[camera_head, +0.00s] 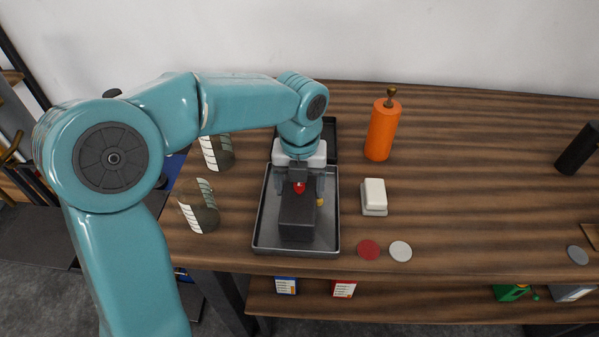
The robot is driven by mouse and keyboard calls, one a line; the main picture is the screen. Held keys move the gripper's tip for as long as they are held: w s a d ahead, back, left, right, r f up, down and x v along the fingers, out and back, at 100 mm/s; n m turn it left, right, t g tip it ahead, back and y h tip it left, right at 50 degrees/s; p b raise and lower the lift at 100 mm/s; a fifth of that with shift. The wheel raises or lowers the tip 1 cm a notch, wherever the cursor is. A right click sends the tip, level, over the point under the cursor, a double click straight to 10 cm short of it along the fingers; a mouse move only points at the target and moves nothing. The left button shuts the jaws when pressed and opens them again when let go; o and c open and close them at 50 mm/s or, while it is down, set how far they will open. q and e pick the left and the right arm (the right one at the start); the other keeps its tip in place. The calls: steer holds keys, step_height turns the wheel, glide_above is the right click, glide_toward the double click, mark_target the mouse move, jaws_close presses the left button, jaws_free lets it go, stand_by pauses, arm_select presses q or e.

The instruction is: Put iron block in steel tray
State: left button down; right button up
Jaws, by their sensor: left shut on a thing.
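The iron block (297,221) is a dark, box-shaped piece inside the outline of the steel tray (326,248). The tray is a shallow grey rectangle with a raised rim near the table's front left. My left gripper (299,188) points down over the tray, with its fingers at the back part of the block, shut on it. A small red piece shows between the fingers at the block's top. I cannot tell whether the block's underside touches the tray floor. My right gripper is not in view.
Two glass beakers (199,207) stand left of the tray. An orange bottle (382,130), a white-topped block (374,196), a red disc (369,249) and a grey disc (400,251) are to the right. The table's middle right is clear.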

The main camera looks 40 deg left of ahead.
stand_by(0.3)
arm_select(q)
steer(key=shift+f, duration=0.2)
jaws_free()
steer(key=shift+r, duration=0.15)
step_height(320, 180, up, 12)
steer(key=shift+s+f+p, duration=0.1)
steer(key=shift+p, duration=0.9)
